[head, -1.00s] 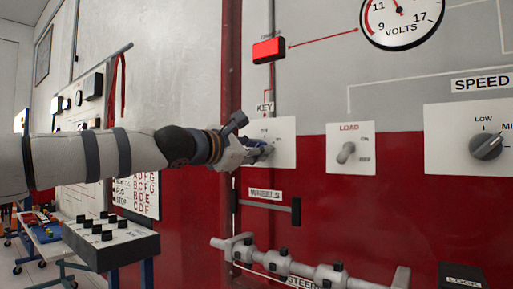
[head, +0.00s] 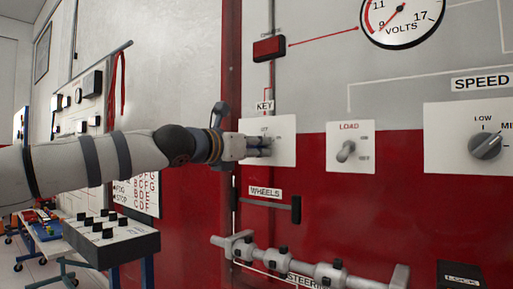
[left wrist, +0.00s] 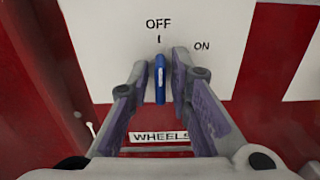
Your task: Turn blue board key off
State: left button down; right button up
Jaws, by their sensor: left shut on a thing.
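The blue key (left wrist: 160,79) stands upright in the left wrist view, in line with the OFF mark on its white plate (left wrist: 205,22); the ON mark is to the right. My left gripper (left wrist: 161,80) is shut on the key, one finger on each side. In the head view my left gripper (head: 262,147) reaches from the left to the KEY plate (head: 284,128) and hides the key there. The indicator lamp (head: 269,48) above the plate is dark. The volts gauge (head: 402,14) needle points down-left near 9. My right gripper is not in view.
Right of the key plate are the LOAD toggle switch (head: 345,151) and the SPEED knob (head: 486,146). Below are a dark WHEELS bar (head: 268,204) and a grey steering rod (head: 300,264) that stick out from the red panel. A bench with black knobs (head: 112,240) stands at lower left.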

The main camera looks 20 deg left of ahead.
pick_arm(q)
jog(key=shift+n, duration=0.3)
jog(key=c, duration=1.7)
grip_release()
jog(key=v, duration=1.2)
